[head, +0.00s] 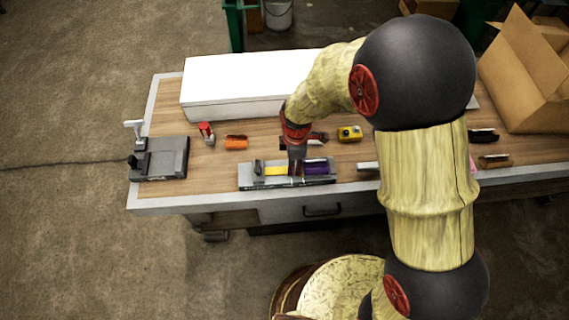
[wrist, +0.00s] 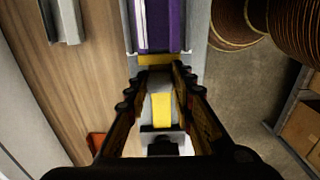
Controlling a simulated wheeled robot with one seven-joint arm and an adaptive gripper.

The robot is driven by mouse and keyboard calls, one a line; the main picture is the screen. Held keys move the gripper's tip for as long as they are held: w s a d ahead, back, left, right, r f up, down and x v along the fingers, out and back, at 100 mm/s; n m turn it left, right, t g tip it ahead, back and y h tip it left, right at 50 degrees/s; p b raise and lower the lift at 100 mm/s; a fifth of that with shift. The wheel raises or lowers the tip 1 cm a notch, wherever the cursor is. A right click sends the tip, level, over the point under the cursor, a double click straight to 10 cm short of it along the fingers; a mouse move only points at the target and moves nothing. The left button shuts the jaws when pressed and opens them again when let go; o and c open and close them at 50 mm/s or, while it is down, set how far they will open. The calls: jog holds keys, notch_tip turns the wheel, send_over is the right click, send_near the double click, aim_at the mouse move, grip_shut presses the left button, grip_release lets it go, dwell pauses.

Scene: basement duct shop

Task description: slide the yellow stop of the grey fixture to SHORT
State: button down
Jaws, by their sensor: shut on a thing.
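The grey fixture (head: 244,182) lies along the front edge of the bench, a long rail with a purple piece (head: 317,168) at its right part and a yellow strip (head: 275,170) at its left part. My gripper (head: 296,173) points down into the rail between them. In the wrist view, my gripper (wrist: 159,72) is shut on a small part of the yellow stop (wrist: 155,60), whose yellow crossbar shows just beyond the fingertips, close to the purple piece (wrist: 160,25). The yellow strip (wrist: 162,110) shows between the fingers. The fingertips partly hide the held part, and no SHORT marking is readable.
A dark grey device (head: 160,160) stands at the bench's left end. A long white box (head: 245,88) lies behind. An orange block (head: 236,142), a red-topped item (head: 206,132) and a yellow device (head: 350,133) lie between. An open cardboard box (head: 525,80) stands at right.

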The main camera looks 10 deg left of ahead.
jog(key=shift+d, duration=0.1)
jog(key=c, duration=1.5)
grip_release()
jog(key=shift+d, duration=0.1)
jog(key=shift+c, duration=0.2)
notch_tip(320, 180, up, 12)
